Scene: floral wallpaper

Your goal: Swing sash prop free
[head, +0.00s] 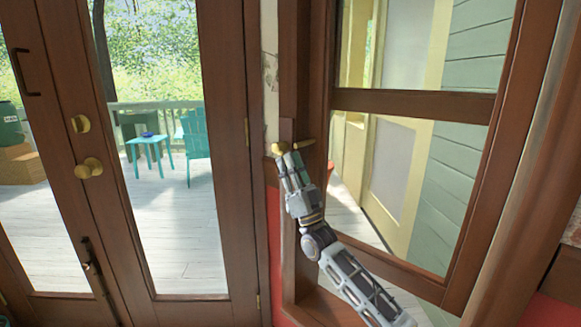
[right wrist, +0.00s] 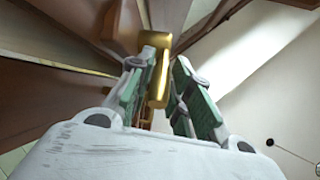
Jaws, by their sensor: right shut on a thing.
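The sash prop is a small brass bar (head: 304,145) at the left side of the wooden window frame, lying roughly level. It also shows as a golden piece (right wrist: 158,65) between the green-padded fingers in the right wrist view. My right gripper (head: 287,164) reaches up from below and is shut on the brass prop; the fingers hide part of it. The window sash (head: 415,103), brown wood with glass panes, stands to the right of the prop. My left gripper is not in view.
Glazed double doors (head: 228,150) with a brass knob (head: 89,168) stand to the left of the window. A porch with a teal chair (head: 195,133) and small table (head: 150,141) shows behind the glass. The wooden jamb is close beside my right gripper.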

